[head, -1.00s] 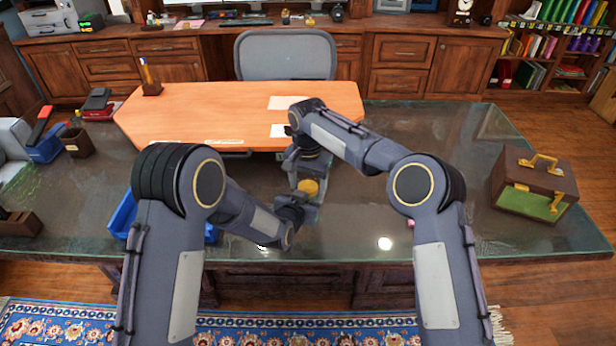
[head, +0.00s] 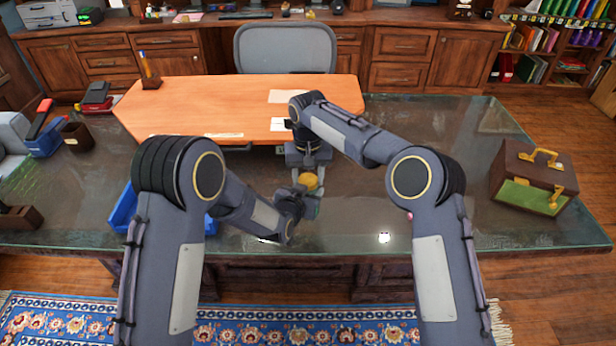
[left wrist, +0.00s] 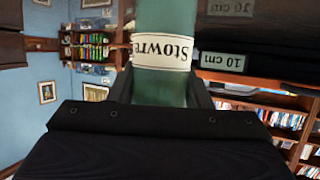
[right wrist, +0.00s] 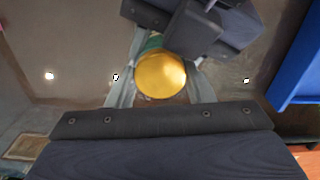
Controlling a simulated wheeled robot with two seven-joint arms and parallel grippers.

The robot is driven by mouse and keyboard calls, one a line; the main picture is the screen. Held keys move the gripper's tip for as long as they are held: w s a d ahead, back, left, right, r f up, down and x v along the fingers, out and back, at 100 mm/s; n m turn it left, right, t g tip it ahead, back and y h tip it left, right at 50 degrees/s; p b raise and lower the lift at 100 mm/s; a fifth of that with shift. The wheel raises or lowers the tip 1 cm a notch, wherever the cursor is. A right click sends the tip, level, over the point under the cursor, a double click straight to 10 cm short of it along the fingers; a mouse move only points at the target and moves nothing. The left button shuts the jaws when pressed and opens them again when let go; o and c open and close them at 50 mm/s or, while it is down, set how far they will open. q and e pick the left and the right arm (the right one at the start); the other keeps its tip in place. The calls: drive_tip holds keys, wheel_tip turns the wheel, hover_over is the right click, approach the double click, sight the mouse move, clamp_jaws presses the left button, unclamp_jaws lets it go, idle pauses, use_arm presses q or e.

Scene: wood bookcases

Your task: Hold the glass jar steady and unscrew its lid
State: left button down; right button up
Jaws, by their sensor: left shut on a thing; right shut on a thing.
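The glass jar's gold lid (head: 308,181) shows in the head view between my two grippers, over the glass-topped desk. My left gripper (head: 300,201) is shut on the jar. In the left wrist view the greenish glass jar (left wrist: 166,85) fills the space between the fingers, with a white label reading "Stowre". My right gripper (head: 308,178) comes from the far side. In the right wrist view the round gold lid (right wrist: 160,74) sits between its two fingers, and the gripper is shut on it. Most of the jar's body is hidden behind my left gripper in the head view.
A blue tray (head: 122,212) lies on the glass desk (head: 420,225) behind my left arm. An orange wooden desktop (head: 220,105) is just beyond. A brown and green case (head: 535,178) stands at the right. The glass right of my right arm is mostly clear.

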drive_tip(key=shift+n, duration=0.4)
drive_tip(key=o, duration=1.1)
drive_tip(key=shift+r, duration=0.15)
